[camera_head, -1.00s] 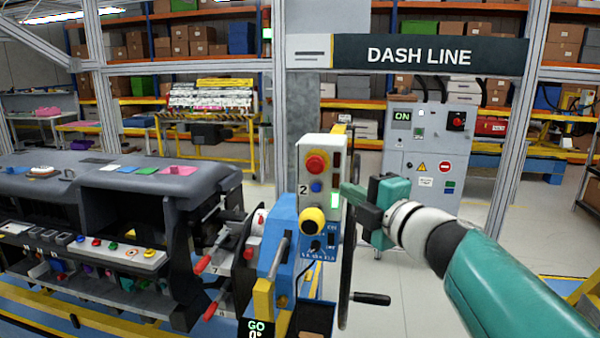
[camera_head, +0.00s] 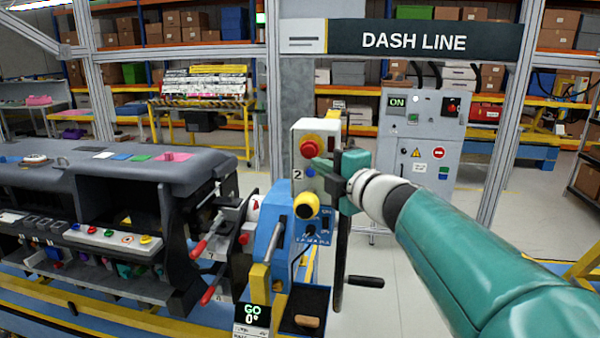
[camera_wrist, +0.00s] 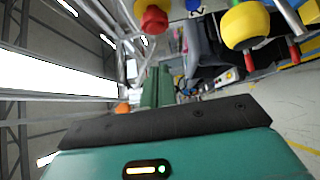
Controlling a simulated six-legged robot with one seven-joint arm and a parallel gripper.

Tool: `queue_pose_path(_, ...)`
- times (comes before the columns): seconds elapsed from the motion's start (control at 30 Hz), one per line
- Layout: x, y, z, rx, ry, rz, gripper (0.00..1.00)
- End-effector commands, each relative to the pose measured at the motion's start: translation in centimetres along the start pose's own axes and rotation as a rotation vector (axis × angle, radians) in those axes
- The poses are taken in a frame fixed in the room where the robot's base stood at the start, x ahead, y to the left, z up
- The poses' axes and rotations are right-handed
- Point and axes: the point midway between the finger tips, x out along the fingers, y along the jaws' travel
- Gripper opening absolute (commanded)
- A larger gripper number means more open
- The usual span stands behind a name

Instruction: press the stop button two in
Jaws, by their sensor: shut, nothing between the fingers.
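The red stop button (camera_head: 310,146) with a yellow collar sits near the top of a pale control box (camera_head: 326,128) marked 2. It also shows at the top of the wrist view (camera_wrist: 154,18). My gripper (camera_head: 322,170) is shut and empty, just below and right of the red button in the head view. In the wrist view the closed fingers (camera_wrist: 158,72) point toward the button's side, with a gap in the picture between tips and button. Whether they touch the box cannot be told.
A blue button (camera_head: 311,173) and a large yellow knob (camera_head: 306,205) sit below the red button. A black handwheel (camera_head: 343,265) with a crank handle stands beside the box. The dashboard module (camera_head: 95,190) is at left. Open floor lies at right.

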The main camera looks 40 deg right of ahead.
Motion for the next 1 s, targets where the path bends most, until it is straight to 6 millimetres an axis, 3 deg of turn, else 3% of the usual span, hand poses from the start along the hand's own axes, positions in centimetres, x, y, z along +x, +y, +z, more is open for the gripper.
queue_pose_path(0.17,3.8,-0.2,-0.2,0.002,0.003,-0.004,0.00)
queue_pose_path(0.4,5.6,-0.1,2.2,0.001,0.000,-0.002,0.00)
queue_pose_path(1.0,6.5,-0.1,3.2,0.001,0.001,-0.001,0.00)
